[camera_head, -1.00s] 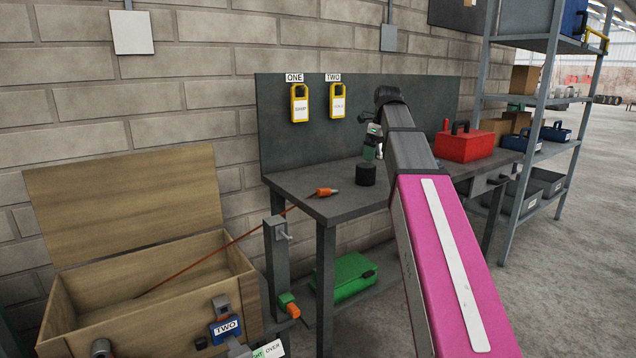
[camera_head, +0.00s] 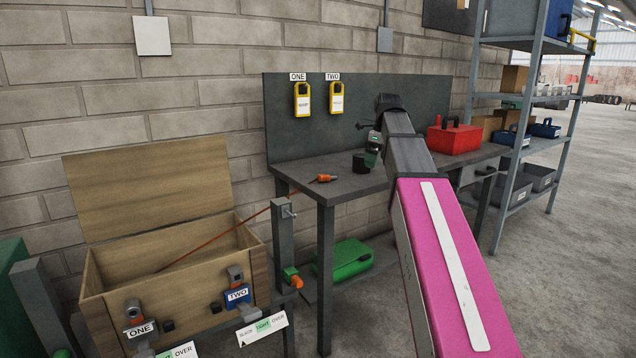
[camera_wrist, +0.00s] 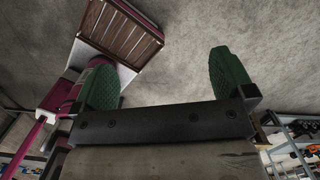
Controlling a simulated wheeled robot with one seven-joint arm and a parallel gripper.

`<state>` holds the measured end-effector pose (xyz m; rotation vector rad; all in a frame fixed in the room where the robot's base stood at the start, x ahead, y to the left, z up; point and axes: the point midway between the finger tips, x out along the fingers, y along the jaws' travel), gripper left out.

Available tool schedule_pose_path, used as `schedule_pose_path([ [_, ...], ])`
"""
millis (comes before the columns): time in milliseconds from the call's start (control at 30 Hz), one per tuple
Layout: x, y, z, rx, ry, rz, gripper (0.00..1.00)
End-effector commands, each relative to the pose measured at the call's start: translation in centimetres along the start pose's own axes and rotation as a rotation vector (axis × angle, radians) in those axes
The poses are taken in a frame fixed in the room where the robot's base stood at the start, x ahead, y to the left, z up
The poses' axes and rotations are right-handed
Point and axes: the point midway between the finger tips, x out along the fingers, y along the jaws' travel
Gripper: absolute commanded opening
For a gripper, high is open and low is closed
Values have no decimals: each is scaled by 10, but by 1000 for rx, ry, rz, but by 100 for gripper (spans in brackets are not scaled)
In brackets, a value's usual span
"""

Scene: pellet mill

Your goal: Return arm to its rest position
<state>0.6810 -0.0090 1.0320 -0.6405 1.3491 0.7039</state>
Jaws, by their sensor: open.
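My arm reaches up from the lower right in the head view, its pink link in front and its dark wrist end above the workbench (camera_head: 350,190). My gripper (camera_wrist: 167,80) shows in the wrist view with its two green finger pads wide apart and nothing between them. In the head view the gripper (camera_head: 373,147) is small and partly hidden by the wrist, above the bench near a black cylinder (camera_head: 361,164). I cannot tell whether it is clear of the cylinder.
An open wooden box (camera_head: 180,258) with latches labelled ONE and TWO stands at left. An orange-ended cable (camera_head: 322,178) lies on the bench. A red toolbox (camera_head: 453,138) and a shelf rack (camera_head: 545,110) are at right. Open floor lies at right.

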Motion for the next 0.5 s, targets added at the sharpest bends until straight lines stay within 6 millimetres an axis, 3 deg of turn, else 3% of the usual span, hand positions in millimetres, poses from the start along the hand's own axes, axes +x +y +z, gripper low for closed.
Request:
schedule_pose_path([
  [267, 43, 5, -7, -156, 8, 4, 100],
  [500, 103, 14, -19, -393, 20, 9, 100],
])
